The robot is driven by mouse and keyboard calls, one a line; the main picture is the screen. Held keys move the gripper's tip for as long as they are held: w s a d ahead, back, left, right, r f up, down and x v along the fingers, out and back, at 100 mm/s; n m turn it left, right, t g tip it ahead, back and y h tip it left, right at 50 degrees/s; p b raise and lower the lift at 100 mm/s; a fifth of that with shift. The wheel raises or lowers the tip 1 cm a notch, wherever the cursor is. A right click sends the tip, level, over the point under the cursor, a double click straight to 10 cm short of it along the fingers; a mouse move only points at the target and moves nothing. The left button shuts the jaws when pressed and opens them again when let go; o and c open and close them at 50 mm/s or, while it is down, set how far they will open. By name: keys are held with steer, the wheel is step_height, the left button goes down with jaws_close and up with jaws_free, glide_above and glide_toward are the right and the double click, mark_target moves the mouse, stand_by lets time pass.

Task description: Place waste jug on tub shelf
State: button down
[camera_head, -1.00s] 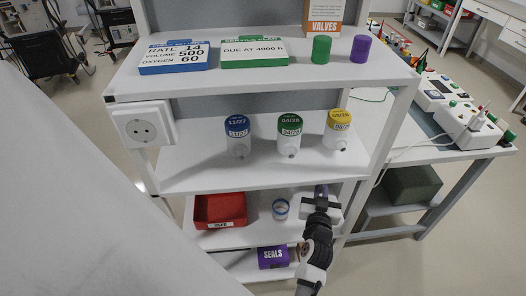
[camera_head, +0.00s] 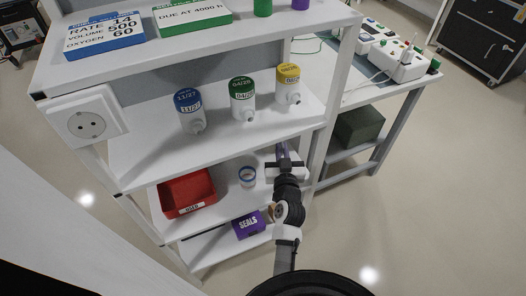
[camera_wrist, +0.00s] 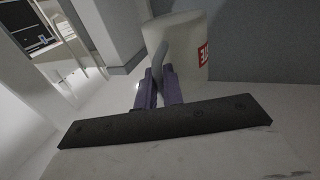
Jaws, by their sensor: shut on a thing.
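In the wrist view, a pale waste jug (camera_wrist: 190,45) with a grey handle and a partly visible red label is in front of my gripper (camera_wrist: 159,78). My purple fingers are shut on its handle. In the head view, my gripper (camera_head: 282,153) reaches in at the right end of the tub shelf (camera_head: 224,207), below the shelf of capped jars. The jug is hidden there by the shelf above. I cannot tell whether its base touches the tub shelf. A red tub (camera_head: 187,192) stands on the left of that shelf.
A small blue-and-white cup (camera_head: 247,177) stands between the red tub and my gripper. The purple SEALS box (camera_head: 248,224) is on the lowest shelf. Blue, green and yellow capped jars (camera_head: 243,100) stand above. A side table (camera_head: 385,92) with a dark green box (camera_head: 359,127) underneath is to the right.

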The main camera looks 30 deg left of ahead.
step_height(320, 180, down, 9)
steer(key=b, duration=0.3)
steer(key=shift+r, duration=0.2)
steer(key=shift+f+b, duration=0.15)
steer(key=shift+b, duration=0.15)
steer(key=c, duration=2)
jaws_free()
steer(key=shift+f, duration=0.1)
steer(key=o, duration=0.5)
